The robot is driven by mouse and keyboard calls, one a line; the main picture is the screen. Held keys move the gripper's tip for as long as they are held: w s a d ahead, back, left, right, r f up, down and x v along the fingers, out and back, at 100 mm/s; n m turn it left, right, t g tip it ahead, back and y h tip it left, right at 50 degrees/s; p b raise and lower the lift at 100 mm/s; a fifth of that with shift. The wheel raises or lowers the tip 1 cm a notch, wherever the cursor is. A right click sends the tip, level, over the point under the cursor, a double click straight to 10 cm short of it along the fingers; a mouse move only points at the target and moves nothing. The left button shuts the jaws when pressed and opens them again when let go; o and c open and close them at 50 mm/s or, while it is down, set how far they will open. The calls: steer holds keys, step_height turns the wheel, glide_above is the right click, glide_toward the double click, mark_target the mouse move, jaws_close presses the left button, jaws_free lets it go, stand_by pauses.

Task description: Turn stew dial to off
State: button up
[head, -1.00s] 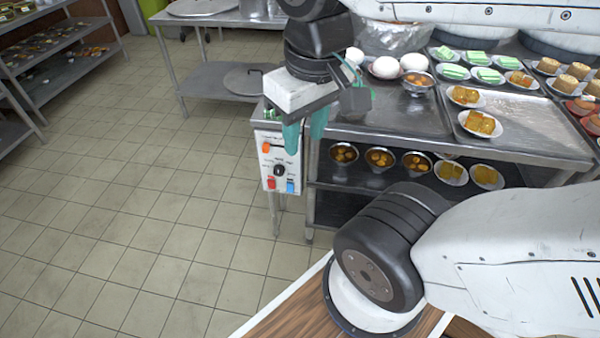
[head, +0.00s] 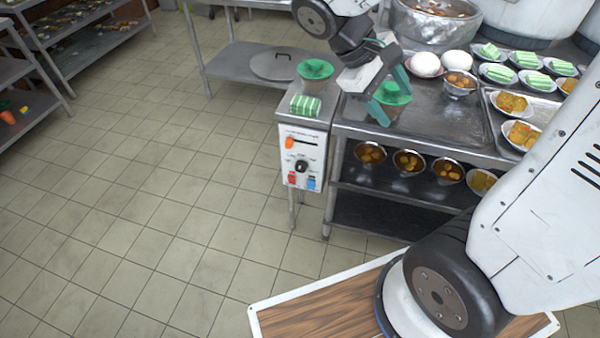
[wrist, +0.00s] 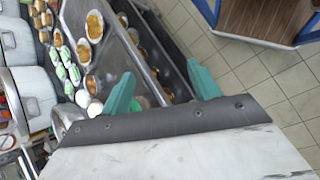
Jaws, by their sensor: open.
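The stew dial is probably the round black knob (head: 302,166) in the middle of a white control panel (head: 292,150), on the front of a narrow metal unit. Its lettering is too small to read. An orange lever (head: 289,143) is above it, and a red switch (head: 291,178) and a blue switch (head: 311,182) are below. My gripper (head: 391,104) is open, up and to the right of the panel, over the counter's front left part. Its teal fingers also stand apart in the wrist view (wrist: 160,70). The knob is not visible in the wrist view.
A green-rimmed pot (head: 315,69) and a green-striped item (head: 305,105) sit on the unit's top. Another green-rimmed pot (head: 392,93) is by my fingers. The metal counter (head: 437,120) holds several dishes. Tiled floor left of the panel is clear.

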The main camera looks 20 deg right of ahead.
steer(key=w+a+f+n+t+h, duration=0.25)
steer(key=w+f+n+h, duration=0.3)
steer(key=w+f, duration=0.4)
steer(key=w+a+f+n+t+h, duration=0.1)
steer(key=w+f+n+t+h, duration=0.25)
steer(key=w+f+n, duration=0.45)
steer(key=n+t+y, duration=0.5)
steer(key=n+t, duration=0.6)
steer(key=t, duration=0.1)
glide_toward(300, 170)
steer(key=x, duration=0.8)
steer(key=shift+w+d+r, duration=0.1)
steer(key=shift+w+d, duration=0.1)
steer(key=shift+w, duration=0.05)
steer(key=shift+c, duration=0.2)
steer(key=c, duration=0.9)
